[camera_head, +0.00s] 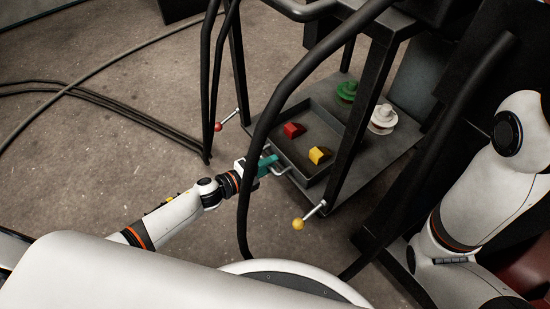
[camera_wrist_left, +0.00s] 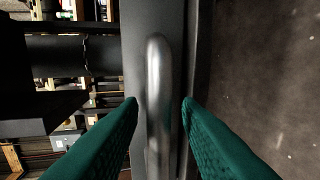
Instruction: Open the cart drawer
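The cart's drawer (camera_head: 318,171) is a dark grey, shallow tray low in the cart, its inside visible in the head view. It holds a red block (camera_head: 293,130) and a yellow block (camera_head: 319,155). Its metal bar handle (camera_head: 281,171) is on the near left side. My left gripper (camera_head: 268,162), with green fingers, is at this handle. In the left wrist view, the left fingers (camera_wrist_left: 160,101) are apart, with the handle (camera_wrist_left: 157,75) between them and gaps on both sides. My right arm shows at the right; its gripper is out of view.
Green (camera_head: 347,90) and white (camera_head: 383,119) round parts stand on the cart's lower shelf (camera_head: 405,143). A yellow-knobbed lever (camera_head: 298,224) and a red-knobbed lever (camera_head: 218,127) stick out from the cart. Black cables (camera_head: 95,94) cross the otherwise open floor at left.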

